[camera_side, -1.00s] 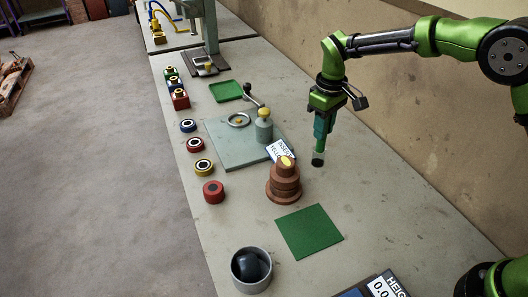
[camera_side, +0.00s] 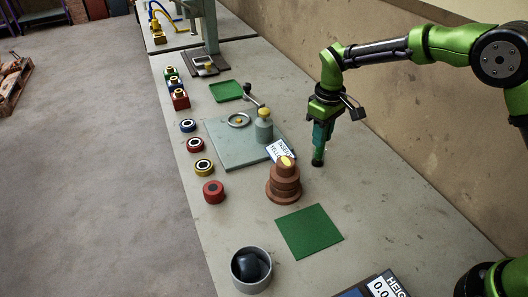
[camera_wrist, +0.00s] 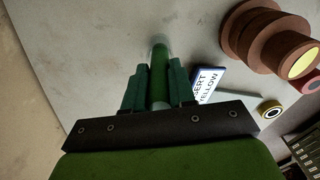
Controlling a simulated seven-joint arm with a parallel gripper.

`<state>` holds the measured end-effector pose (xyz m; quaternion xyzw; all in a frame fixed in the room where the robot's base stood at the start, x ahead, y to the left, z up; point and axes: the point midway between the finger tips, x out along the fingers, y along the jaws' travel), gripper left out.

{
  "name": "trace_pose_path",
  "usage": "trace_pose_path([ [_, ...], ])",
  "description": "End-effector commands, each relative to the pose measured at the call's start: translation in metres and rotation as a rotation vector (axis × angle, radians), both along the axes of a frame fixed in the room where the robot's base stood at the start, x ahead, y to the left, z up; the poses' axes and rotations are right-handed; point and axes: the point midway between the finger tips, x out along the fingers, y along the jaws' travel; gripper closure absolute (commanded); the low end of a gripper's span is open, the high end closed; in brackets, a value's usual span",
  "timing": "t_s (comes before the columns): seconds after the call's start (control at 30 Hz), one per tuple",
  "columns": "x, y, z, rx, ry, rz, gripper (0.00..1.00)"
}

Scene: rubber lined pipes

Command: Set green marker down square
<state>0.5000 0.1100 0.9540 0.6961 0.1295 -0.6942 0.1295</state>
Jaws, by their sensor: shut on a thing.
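The green marker (camera_side: 318,155) is a slim upright cylinder with a dark lower end, on or just above the bare bench behind the stacked brown rings; contact is hard to tell. My gripper (camera_side: 320,143) is above it, shut on its upper part and pointing down. In the wrist view the marker (camera_wrist: 159,73) stands between the two green fingers of my gripper (camera_wrist: 158,85), with a pale, clear-looking rim round its far end. The marker looks near upright. A flat green square mat (camera_side: 310,232) lies on the bench nearer the camera, apart from the marker.
Stacked brown rings with a yellow top (camera_side: 284,180) and a white "INSERT YELLOW" card (camera_side: 280,150) stand left of the marker. A grey-green plate (camera_side: 232,155) carries a knobbed weight (camera_side: 264,128). A grey cup (camera_side: 251,270) is at front. Bench right of the marker is clear.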

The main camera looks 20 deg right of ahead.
Motion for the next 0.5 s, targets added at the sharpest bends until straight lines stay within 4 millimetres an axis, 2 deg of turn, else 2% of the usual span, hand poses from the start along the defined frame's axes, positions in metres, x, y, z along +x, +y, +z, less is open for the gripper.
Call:
trace_pose_path([
  [0.3, -0.0002, -0.0001, -0.008, 0.001, 0.001, -0.001, 1.0],
  [0.33, -0.0001, 0.0, -0.0075, 0.0, 0.0, -0.001, 0.71],
  [0.5, -0.0001, 0.0, -0.0074, 0.0, 0.0, -0.001, 0.46],
])
